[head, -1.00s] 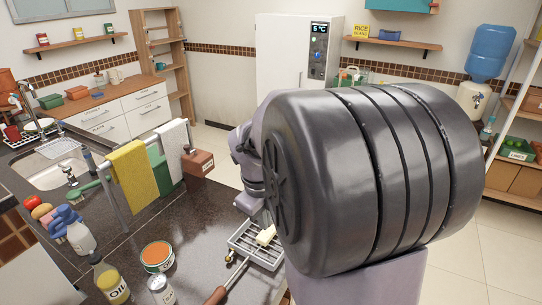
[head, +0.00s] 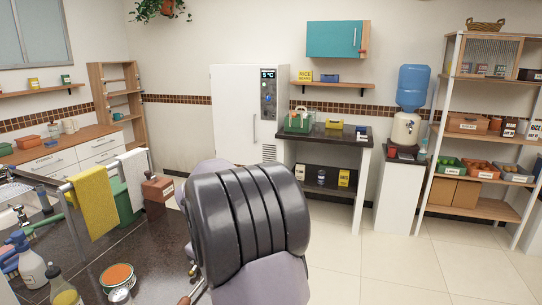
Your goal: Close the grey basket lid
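The grey basket and its lid are hidden now behind my large dark arm joint. Only a thin metal rod with a brown grip (head: 186,299) shows at the bottom edge, beside my arm. It may be the basket's handle. I cannot tell how the lid stands. My gripper is not in view; my arm covers the area where it could be.
The dark counter (head: 130,243) holds an orange-topped tin (head: 117,276), a spray bottle (head: 31,268) and an oil bottle (head: 64,291). A rail carries a yellow towel (head: 95,200) and a white towel (head: 133,178). Pale floor (head: 400,272) is clear at right.

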